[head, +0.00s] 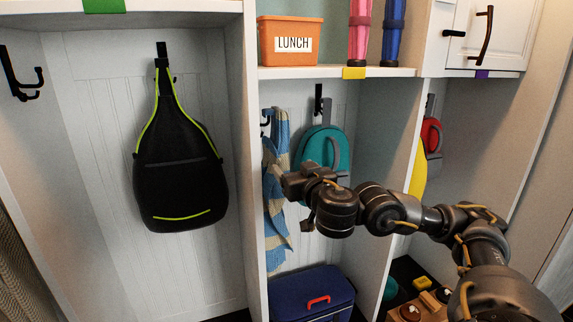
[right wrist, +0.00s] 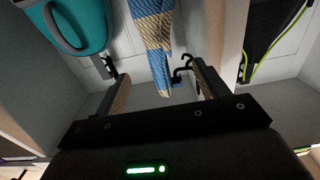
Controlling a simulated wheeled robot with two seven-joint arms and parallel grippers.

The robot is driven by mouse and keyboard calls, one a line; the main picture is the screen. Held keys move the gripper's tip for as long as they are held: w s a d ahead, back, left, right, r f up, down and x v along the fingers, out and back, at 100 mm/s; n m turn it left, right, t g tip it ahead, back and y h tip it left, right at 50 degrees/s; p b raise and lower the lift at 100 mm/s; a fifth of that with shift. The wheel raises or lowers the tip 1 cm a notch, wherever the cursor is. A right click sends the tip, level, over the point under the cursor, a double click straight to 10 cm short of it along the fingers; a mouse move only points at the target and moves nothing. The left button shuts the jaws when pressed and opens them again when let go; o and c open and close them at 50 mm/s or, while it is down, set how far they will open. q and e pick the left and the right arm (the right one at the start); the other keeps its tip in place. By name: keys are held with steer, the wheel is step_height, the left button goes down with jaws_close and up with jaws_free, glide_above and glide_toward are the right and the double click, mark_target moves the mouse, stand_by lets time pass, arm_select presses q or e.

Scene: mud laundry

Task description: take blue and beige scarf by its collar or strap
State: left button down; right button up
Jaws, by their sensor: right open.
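The blue and beige striped scarf (head: 275,222) hangs from a black hook on the left wall of the middle cubby. Part of it is hidden behind my right gripper (head: 289,196), which is in front of it in the head view. In the right wrist view, which appears upside down, the scarf (right wrist: 154,45) hangs beyond the space between the two fingers of the open, empty gripper (right wrist: 160,86). The hook (right wrist: 182,70) shows near the scarf's end, close to the finger on the right. I cannot tell whether a finger touches the scarf. My left gripper is not in view.
A teal backpack (head: 322,146) hangs beside the scarf, close to my right gripper. A divider panel (head: 252,160) separates it from a black backpack (head: 178,170). A blue cooler (head: 311,295) stands below. An orange lunch bin (head: 289,30) sits on the shelf above.

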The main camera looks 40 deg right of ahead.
mark_target(280, 153)
steer(key=b+x, duration=0.2)
steer(key=x, duration=0.5)
steer(key=shift+d+f+b, duration=0.15)
steer(key=shift+f+b, duration=0.05)
steer(key=shift+b, duration=0.15)
steer(key=b+x, duration=0.1)
steer(key=x, duration=0.2)
steer(key=shift+w+d, duration=0.15)
steer(key=shift+w, duration=0.2)
steer(key=shift+w+d+r+b, duration=0.15)
steer(key=shift+w+b, duration=0.2)
steer(key=shift+w, duration=0.1)
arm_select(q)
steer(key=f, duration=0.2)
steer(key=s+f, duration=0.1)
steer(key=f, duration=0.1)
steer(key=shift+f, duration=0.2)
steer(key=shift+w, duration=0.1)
